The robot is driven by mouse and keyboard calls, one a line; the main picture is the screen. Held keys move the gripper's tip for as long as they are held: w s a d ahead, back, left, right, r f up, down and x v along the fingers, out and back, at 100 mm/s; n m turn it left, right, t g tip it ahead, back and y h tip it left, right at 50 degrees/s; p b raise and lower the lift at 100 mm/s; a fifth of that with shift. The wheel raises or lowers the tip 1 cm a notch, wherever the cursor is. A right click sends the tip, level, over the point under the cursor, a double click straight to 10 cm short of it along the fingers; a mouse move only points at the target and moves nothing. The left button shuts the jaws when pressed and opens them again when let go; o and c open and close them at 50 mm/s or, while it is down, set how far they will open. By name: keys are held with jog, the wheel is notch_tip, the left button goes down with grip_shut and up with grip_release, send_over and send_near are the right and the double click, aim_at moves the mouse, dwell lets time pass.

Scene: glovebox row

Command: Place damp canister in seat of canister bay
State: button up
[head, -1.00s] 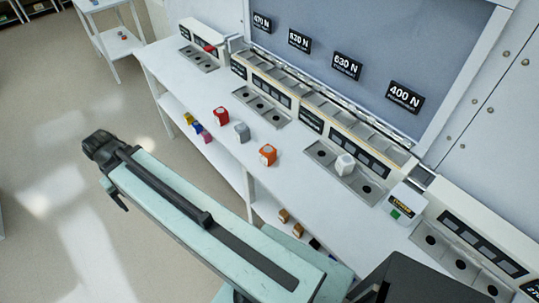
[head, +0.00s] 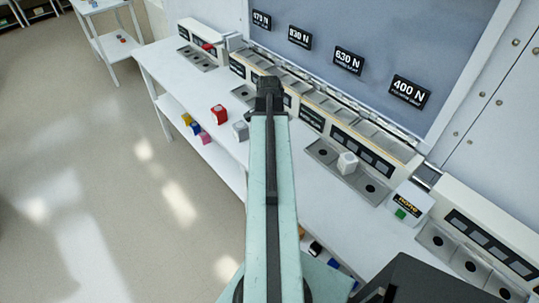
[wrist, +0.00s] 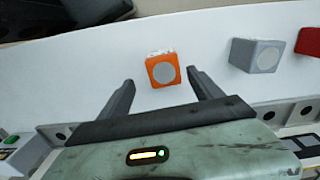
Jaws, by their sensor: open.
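An orange canister (wrist: 163,70) with a pale round face stands on the white bench. In the wrist view it lies between the open fingers of my gripper (wrist: 159,77), near the tips; I cannot tell how far below. In the head view my gripper (head: 268,90) hides it. A grey canister (head: 240,131) and a red canister (head: 219,114) stand farther along the bench. A white canister (head: 347,163) sits in the middle seat of a three-hole metal bay (head: 322,152); dark holes show on both sides. No readable label shows which canister is damp.
A white device with a green button (head: 410,204) stands right of the bay. Another holed bay (head: 470,266) lies at the near right, and one (head: 195,58) at the far end. Small coloured blocks (head: 195,128) lie on the lower shelf.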

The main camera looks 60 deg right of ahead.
jog(key=f+b, duration=0.6)
jog(key=f, duration=0.1)
jog(key=shift+w, duration=0.25)
jog(key=shift+r, duration=0.15)
grip_shut()
